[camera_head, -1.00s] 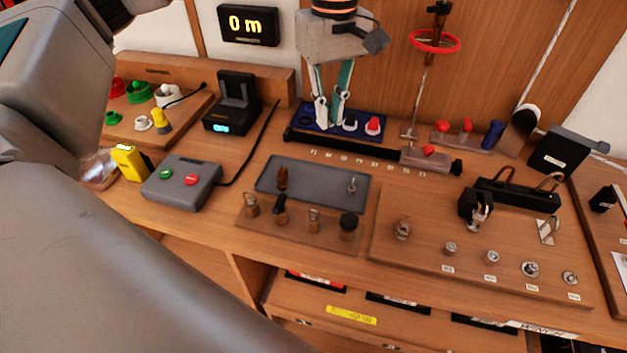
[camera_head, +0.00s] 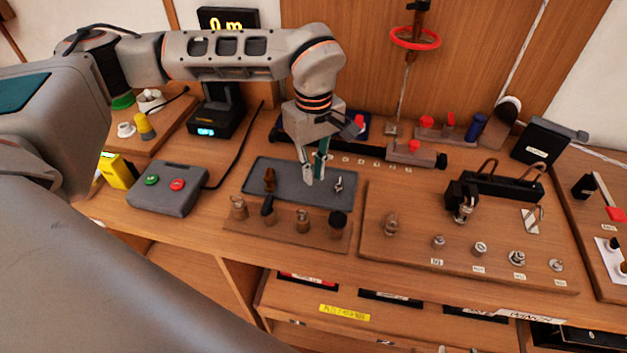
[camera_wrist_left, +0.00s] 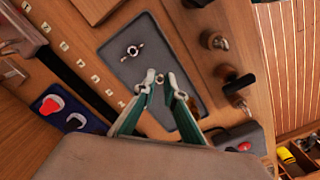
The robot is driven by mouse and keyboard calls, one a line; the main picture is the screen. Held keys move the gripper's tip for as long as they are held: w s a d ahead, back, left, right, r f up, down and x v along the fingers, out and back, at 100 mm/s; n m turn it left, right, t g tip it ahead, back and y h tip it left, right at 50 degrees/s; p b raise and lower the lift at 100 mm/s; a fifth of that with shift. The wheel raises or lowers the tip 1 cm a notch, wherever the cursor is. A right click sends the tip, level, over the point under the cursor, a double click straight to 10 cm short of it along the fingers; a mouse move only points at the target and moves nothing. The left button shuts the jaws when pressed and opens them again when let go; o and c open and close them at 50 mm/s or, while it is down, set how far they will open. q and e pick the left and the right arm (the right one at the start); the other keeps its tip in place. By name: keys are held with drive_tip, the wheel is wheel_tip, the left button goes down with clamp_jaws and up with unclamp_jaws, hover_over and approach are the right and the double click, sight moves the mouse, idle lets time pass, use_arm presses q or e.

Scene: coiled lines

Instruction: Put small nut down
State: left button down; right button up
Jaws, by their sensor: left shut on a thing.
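My left gripper (camera_head: 316,180) reaches down over the grey tray (camera_head: 285,190). In the left wrist view its fingertips (camera_wrist_left: 163,79) are shut on the small nut (camera_wrist_left: 161,78), a small metal ring. The tray (camera_wrist_left: 123,70) lies beneath the fingers there. I cannot tell whether the nut touches the tray. In the head view the fingers hide the nut. A small metal piece with a ring (camera_head: 339,183) lies in the tray right of the fingers; it also shows in the wrist view (camera_wrist_left: 132,50). A brown upright piece (camera_head: 269,179) stands in the tray to the left. My right gripper is not in view.
A wooden strip with several fittings (camera_head: 302,220) stands in front of the tray. A board with a row of small metal nuts and fittings (camera_head: 400,245) is to the right. A grey button box (camera_head: 167,188) is to the left. The tray's middle is mostly bare.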

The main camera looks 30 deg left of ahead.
sight(314, 192)
use_arm(q)
drive_tip(key=shift+f, duration=1.85)
drive_tip(key=shift+f, duration=0.15)
drive_tip(key=c, duration=2.1)
unclamp_jaws()
wheel_tip(314, 192, up, 12)
